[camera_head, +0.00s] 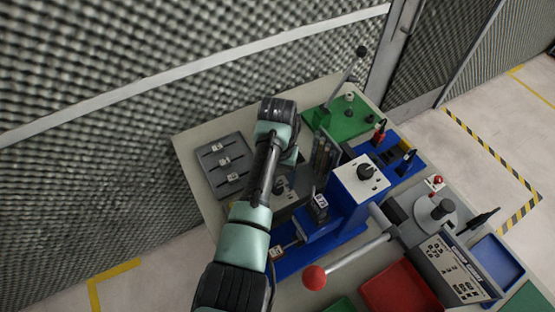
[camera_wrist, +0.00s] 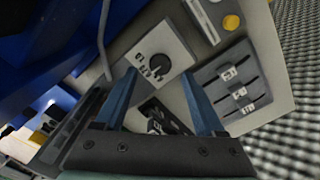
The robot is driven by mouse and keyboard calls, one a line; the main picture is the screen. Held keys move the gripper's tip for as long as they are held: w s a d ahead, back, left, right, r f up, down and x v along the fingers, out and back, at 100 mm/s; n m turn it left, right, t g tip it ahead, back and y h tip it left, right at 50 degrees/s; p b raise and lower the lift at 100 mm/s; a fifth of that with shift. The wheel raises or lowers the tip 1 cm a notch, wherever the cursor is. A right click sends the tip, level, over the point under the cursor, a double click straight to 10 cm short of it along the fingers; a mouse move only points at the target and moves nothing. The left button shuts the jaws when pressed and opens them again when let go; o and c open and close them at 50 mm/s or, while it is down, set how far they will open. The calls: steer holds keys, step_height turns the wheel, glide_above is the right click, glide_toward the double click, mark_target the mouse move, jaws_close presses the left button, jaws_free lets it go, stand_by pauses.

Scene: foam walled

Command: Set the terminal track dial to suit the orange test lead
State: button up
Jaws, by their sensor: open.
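A light box with a round black dial (camera_wrist: 160,66) shows in the wrist view, with small dark marks beside the dial. I cannot read the marks or the dial's setting. My gripper (camera_wrist: 158,75) is open, and its two blue fingers appear on either side of the dial's line of sight. I cannot tell how far the tips are from it. In the head view a dark dial (camera_head: 279,186) shows just right of my forearm, partly hidden by it. I cannot make out an orange test lead for certain; red-topped (camera_head: 380,128) and black-topped (camera_head: 408,157) pieces stand on a blue block.
A grey panel with several labelled sliders (camera_head: 221,162) lies left of my arm and shows in the wrist view (camera_wrist: 231,87). A blue press with a black knob (camera_head: 366,171) and a red-ended lever (camera_head: 315,277) stand right. A green block (camera_head: 343,124) is behind.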

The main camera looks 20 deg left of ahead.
step_height(320, 180, up, 9)
steer(key=b, duration=0.1)
stand_by(0.6)
